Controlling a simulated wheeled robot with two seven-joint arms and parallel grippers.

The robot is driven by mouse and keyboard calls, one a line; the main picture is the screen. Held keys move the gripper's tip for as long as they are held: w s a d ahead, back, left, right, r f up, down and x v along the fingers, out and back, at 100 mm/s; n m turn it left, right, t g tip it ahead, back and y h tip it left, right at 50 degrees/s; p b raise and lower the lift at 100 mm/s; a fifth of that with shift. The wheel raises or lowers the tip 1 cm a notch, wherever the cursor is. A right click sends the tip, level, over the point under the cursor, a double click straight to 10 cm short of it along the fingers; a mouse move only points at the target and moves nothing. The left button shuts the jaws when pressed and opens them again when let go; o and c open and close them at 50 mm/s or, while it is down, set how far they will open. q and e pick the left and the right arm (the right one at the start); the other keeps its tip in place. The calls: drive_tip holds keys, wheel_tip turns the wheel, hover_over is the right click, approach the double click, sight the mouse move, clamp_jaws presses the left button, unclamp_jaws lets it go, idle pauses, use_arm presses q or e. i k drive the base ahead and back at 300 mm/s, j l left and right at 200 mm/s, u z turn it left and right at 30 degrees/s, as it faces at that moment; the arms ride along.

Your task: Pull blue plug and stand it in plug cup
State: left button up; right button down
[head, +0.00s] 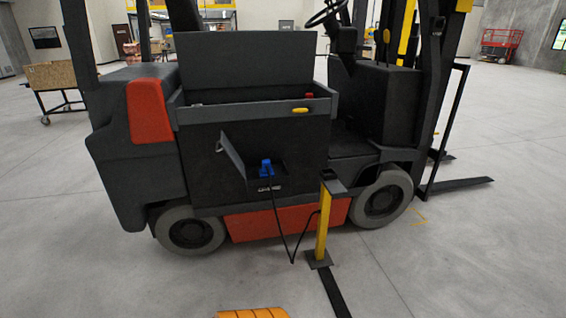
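The blue plug (266,168) sits in a dark recess on the forklift's side, and a dark flap (232,160) stands open to its left. A black cable (279,225) hangs from the plug area in a loop down near the floor and back up toward a yellow post (322,225). The post has a dark holder (334,186) on top, which may be the plug cup; its inside is too small to make out. Neither of my grippers is in view.
The forklift (255,160) fills the middle, its top lid (243,58) raised. The post's base plate (318,260) and a dark floor strip (333,292) lie in front. An orange ribbed object (253,313) is at the bottom edge.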

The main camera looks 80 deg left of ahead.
sight(265, 164)
drive_tip(key=u, duration=2.55)
